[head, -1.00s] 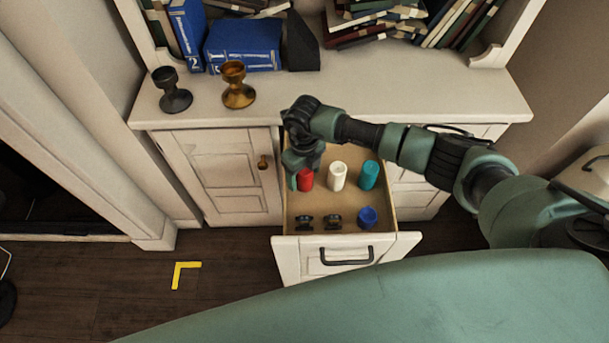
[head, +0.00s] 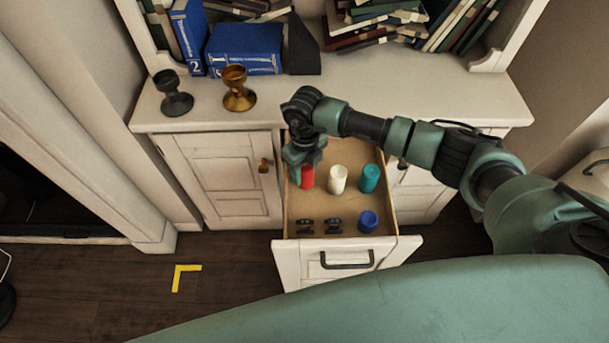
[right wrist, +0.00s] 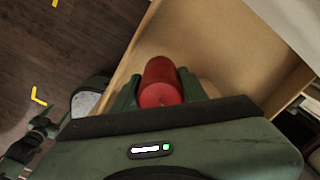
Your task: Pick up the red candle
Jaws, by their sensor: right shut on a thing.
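The red candle (head: 307,178) is at the left of the open drawer (head: 383,230). My right gripper (head: 304,166) comes down over it from above and is shut on it. In the right wrist view the red candle (right wrist: 160,84) sits between the two fingers of the right gripper (right wrist: 162,98). The candle's upper part is partly hidden by the gripper in the head view. I cannot tell whether its base touches the drawer floor.
A white candle (head: 338,178) and a teal candle (head: 369,177) stand to the right in the drawer. A blue holder (head: 368,221) and two dark holders (head: 333,225) are near the drawer front. Two goblets, one dark (head: 175,93) and one amber (head: 238,88), stand on the cabinet top.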

